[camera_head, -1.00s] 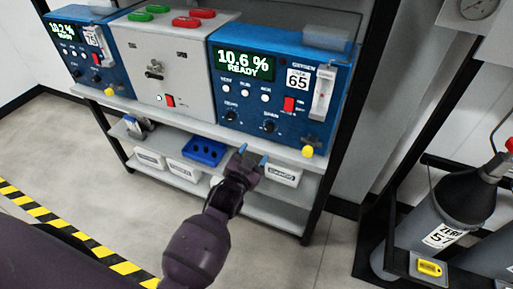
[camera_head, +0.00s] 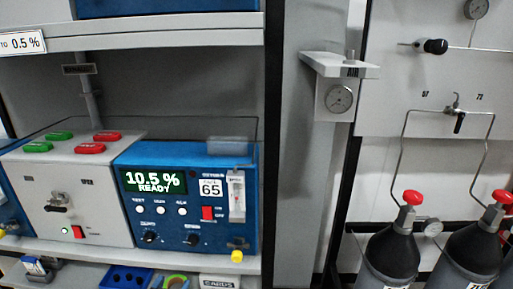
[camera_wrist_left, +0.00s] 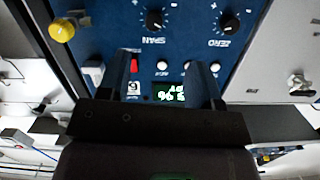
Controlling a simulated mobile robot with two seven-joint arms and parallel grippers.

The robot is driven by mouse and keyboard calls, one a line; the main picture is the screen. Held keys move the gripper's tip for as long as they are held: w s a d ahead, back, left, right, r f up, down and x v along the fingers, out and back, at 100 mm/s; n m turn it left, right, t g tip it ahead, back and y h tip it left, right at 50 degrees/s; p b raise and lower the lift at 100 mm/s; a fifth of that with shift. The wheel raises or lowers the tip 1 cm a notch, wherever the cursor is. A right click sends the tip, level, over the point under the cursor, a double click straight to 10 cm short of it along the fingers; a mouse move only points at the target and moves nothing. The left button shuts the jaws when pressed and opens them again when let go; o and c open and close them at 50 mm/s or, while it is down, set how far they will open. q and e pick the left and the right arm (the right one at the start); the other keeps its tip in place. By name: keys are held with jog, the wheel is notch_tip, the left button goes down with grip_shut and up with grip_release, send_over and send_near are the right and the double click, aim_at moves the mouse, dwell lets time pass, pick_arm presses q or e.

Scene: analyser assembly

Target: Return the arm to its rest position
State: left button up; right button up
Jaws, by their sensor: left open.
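My left gripper (camera_wrist_left: 148,78) shows in the left wrist view with its two dark fingers spread and nothing between them. Past the fingers is the blue analyser front, seen upside down, with knobs, a red switch and a display. Whether the fingers touch it I cannot tell; they appear apart from it. In the head view the blue analyser (camera_head: 185,205) stands on the shelf, reading 10.5 % READY. Neither arm shows in the head view.
A grey box (camera_head: 70,190) with red and green buttons stands left of the analyser. A blue tray (camera_head: 125,277) lies on the lower shelf. Dark gas cylinders (camera_head: 392,250) with red valves stand at the right. A dark rack post (camera_head: 272,140) separates them from the shelf.

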pick_arm(q)
jog(key=s+a+f+g, duration=0.1)
jog(key=s+a+f, duration=0.1)
jog(key=s, duration=0.6)
jog(key=s+a+f+g, duration=0.2)
jog(key=s+f, duration=0.3)
jog(key=s, duration=0.3)
jog(key=s+a+f+n+g, duration=0.1)
jog(key=s+f+g, duration=0.1)
jog(key=s, duration=0.6)
jog(key=shift+a+f+y, duration=0.3)
jog(key=shift+a+f, duration=0.1)
jog(key=shift+f, duration=0.35)
dwell(3.1)
